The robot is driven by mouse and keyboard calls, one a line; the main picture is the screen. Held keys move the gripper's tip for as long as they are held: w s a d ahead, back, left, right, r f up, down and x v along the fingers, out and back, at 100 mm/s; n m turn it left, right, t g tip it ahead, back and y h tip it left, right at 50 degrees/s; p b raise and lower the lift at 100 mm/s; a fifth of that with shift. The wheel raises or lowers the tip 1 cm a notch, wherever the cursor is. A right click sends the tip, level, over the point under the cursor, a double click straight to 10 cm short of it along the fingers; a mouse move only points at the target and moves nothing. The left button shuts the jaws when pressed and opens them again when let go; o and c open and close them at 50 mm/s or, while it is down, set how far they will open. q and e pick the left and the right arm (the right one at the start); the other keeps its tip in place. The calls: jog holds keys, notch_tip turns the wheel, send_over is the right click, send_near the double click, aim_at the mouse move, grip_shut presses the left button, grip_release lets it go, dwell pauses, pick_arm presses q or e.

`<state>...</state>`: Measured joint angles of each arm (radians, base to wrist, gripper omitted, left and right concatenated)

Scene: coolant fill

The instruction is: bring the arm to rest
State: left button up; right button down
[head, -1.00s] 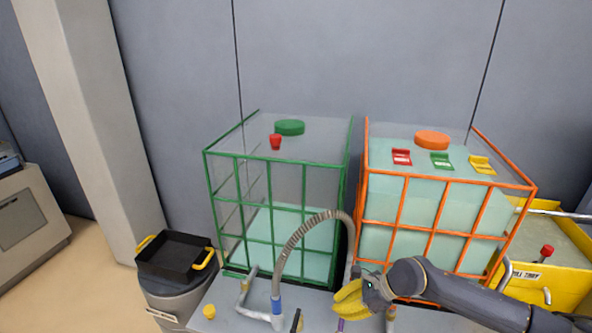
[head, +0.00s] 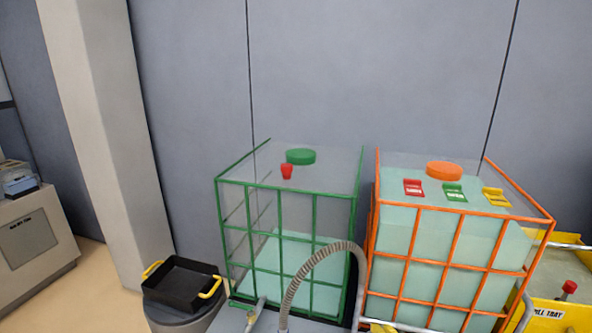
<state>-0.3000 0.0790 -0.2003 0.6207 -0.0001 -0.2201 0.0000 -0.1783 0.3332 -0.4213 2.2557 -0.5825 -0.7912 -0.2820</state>
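Neither gripper shows in the head view now, and no arm can be clearly made out. A green-framed tank (head: 315,225) with pale green liquid low inside stands in the middle, with a green cap (head: 300,157) and a small red piece (head: 287,172) on top. To its right is an orange-framed tank (head: 455,230), filled much higher, with an orange cap (head: 444,171). Red (head: 413,188), green (head: 454,193) and yellow (head: 493,197) tags lie on its top. A ribbed hose (head: 318,267) arches in front of the tanks.
A black tray with yellow handles (head: 183,281) sits on a grey drum at the lower left. A yellow spill tray (head: 545,314) is at the right. A cabinet (head: 33,240) stands at the far left, beside a pale column (head: 100,130).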

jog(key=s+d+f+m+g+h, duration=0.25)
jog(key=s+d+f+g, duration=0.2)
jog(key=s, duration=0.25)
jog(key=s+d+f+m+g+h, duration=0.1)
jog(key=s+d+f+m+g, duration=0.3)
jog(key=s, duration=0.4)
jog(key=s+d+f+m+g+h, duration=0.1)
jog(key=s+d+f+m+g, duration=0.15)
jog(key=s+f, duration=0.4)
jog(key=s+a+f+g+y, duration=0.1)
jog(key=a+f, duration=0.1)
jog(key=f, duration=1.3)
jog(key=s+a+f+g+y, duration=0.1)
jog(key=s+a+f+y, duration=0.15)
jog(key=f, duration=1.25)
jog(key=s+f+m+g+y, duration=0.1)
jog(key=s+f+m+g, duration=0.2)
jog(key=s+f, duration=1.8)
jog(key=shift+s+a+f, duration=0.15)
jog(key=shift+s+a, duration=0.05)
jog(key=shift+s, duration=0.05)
